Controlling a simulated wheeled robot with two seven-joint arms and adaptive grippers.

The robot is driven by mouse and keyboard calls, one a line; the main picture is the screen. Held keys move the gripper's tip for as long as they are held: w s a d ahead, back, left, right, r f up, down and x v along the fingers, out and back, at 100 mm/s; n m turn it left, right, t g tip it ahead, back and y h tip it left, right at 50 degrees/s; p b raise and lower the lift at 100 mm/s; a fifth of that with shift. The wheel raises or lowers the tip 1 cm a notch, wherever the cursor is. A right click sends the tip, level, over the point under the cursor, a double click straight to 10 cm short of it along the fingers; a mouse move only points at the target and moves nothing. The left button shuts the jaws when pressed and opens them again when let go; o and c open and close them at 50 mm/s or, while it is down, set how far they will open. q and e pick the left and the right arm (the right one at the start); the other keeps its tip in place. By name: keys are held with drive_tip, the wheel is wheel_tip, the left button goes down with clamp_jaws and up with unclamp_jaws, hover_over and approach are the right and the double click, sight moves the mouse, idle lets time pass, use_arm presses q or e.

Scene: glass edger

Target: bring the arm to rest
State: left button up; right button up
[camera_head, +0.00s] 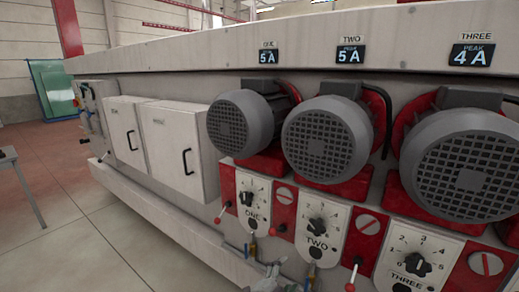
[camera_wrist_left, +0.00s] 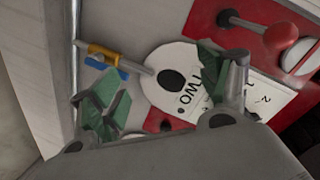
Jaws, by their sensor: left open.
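My left gripper (camera_head: 270,279) shows at the bottom edge of the head view, in front of the machine's lower panels and below the dial plates ONE (camera_head: 253,197) and TWO (camera_head: 322,222). Most of its arm is out of the picture. In the left wrist view the two green-padded fingers of this gripper (camera_wrist_left: 158,88) stand apart with nothing held between them. Plate TWO (camera_wrist_left: 188,83), with a dark round spot, lies beyond the fingers. I cannot tell the exact gap to it. My right gripper is not in view.
Three grey motors (camera_head: 326,138) stick out above the dials. Red-knobbed levers (camera_head: 282,228) project near the gripper, as does a yellow and blue valve (camera_wrist_left: 107,60). Dial THREE (camera_head: 417,262) is at right. White cabinets (camera_head: 172,146) stand left. Open floor (camera_head: 75,240) lies at far left, beside a table (camera_head: 20,180).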

use_arm(q)
drive_tip(key=a+f+n+g+y, duration=0.1)
drive_tip(key=a+f+n+y, duration=0.15)
drive_tip(key=a+f, duration=0.6)
drive_tip(key=a+f+n+g+y, duration=0.1)
drive_tip(key=a+f+n, duration=0.35)
drive_tip(key=f, duration=0.75)
drive_tip(key=a+f+n+g+y, duration=0.1)
drive_tip(key=a+f+n+y, duration=0.1)
drive_tip(key=a+f, duration=0.65)
drive_tip(key=s+a+f+n+g+y, duration=0.1)
drive_tip(key=s+a+f+n+g, duration=0.1)
drive_tip(key=s+a+f, duration=0.45)
drive_tip(key=s+a+f+n+g+y, duration=0.1)
drive_tip(key=s+a+f+y, duration=0.15)
drive_tip(key=s+f, duration=0.65)
drive_tip(key=s+a+f+n+g, duration=0.1)
drive_tip(key=s+f, duration=0.3)
drive_tip(key=s, duration=0.7)
drive_tip(key=s+a+f+n+g, duration=0.1)
drive_tip(key=s+f+g, duration=0.2)
drive_tip(key=s, duration=0.9)
drive_tip(key=s+a+f+n+g, duration=0.1)
drive_tip(key=s+f, duration=0.4)
drive_tip(key=s, duration=0.7)
drive_tip(key=shift+s+a+f+g, duration=0.25)
drive_tip(key=shift+a+f+g, duration=0.15)
drive_tip(key=shift+a, duration=0.2)
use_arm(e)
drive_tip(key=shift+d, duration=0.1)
